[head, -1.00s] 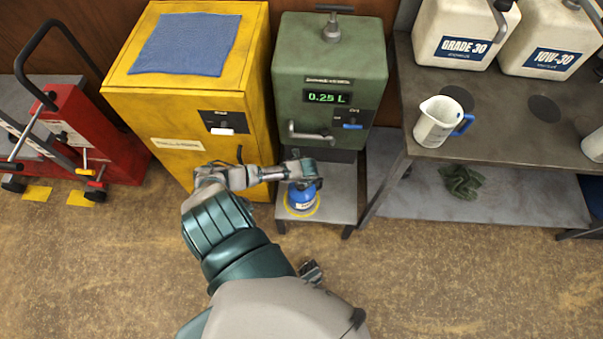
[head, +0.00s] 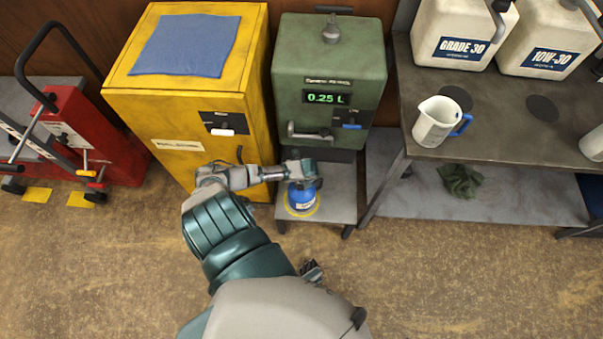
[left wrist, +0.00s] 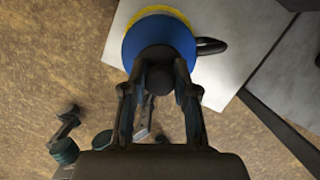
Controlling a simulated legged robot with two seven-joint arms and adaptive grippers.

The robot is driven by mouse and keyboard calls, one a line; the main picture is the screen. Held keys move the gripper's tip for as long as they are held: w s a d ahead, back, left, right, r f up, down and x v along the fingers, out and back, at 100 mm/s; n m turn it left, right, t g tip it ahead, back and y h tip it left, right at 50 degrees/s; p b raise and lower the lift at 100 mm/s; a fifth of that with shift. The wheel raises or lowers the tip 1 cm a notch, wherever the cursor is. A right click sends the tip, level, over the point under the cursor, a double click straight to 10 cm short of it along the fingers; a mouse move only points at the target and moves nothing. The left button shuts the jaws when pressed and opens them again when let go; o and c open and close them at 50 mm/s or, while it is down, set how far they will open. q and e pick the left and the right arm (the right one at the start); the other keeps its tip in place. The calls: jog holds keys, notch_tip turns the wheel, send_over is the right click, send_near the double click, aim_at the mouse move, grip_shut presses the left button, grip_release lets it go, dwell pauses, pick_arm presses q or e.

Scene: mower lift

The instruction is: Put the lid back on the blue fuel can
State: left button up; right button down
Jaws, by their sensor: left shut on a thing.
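The blue fuel can (head: 302,198) stands on the low grey stand (head: 342,205) under the green dispenser, over a yellow ring. The left wrist view shows the can (left wrist: 178,35) with its black handle at the right. My left gripper (head: 310,181) is directly above the can. In the left wrist view its fingers (left wrist: 160,78) are shut on the dark lid (left wrist: 158,55), which appears over the can's top. The fingers partly hide the lid, and I cannot tell whether it is seated. My right gripper (head: 313,271) shows only in part beside my arm; its jaws are unclear.
The green dispenser (head: 330,65) reads 0.25 L and stands close behind the can. A yellow cabinet (head: 180,110) is at its left. A workbench (head: 490,125) with a white jug (head: 436,122) and large cans is at the right. The front floor is clear.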

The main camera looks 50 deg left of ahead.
pick_arm(q)
jog(key=o, duration=1.6)
